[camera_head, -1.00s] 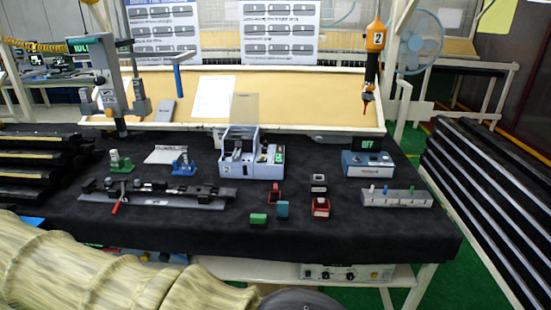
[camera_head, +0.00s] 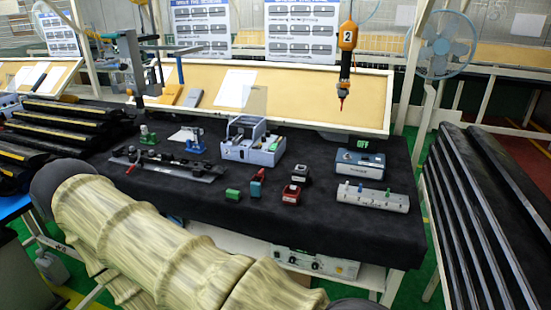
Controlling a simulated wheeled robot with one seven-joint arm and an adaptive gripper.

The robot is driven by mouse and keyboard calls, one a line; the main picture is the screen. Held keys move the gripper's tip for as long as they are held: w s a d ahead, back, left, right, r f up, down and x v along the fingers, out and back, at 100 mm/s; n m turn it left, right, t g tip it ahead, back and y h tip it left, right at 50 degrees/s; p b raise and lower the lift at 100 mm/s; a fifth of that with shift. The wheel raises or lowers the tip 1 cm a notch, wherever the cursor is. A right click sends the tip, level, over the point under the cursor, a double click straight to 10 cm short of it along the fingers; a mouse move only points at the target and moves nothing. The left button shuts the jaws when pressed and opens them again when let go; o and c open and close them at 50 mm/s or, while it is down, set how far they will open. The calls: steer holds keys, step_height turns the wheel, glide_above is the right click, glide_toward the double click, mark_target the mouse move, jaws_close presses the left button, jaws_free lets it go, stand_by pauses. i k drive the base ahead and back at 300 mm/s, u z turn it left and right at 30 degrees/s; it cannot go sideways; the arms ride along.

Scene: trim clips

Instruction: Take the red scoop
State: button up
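Two small red items are on the black-covered table (camera_head: 215,222), and I cannot tell for sure which is the scoop. One is a narrow red piece (camera_head: 259,175) just behind a teal block (camera_head: 255,189). The other is a boxy red piece with a dark top (camera_head: 291,195), to its right and nearer the front edge. Both are small in the head view and their shape is unclear. My gripper is not in view; only my arm in its pale yellow sleeve crosses the foreground, apart from both red items.
A green block (camera_head: 233,193) lies left of the teal one. A grey-blue fixture (camera_head: 252,147) stands behind, a dark rail (camera_head: 165,165) at left, a grey peg strip (camera_head: 370,198) and an OFF box (camera_head: 362,163) at right. A screwdriver (camera_head: 346,50) hangs above. Black racks flank the table.

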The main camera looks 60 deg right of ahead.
mark_target(259, 178)
steer(key=z, duration=1.25)
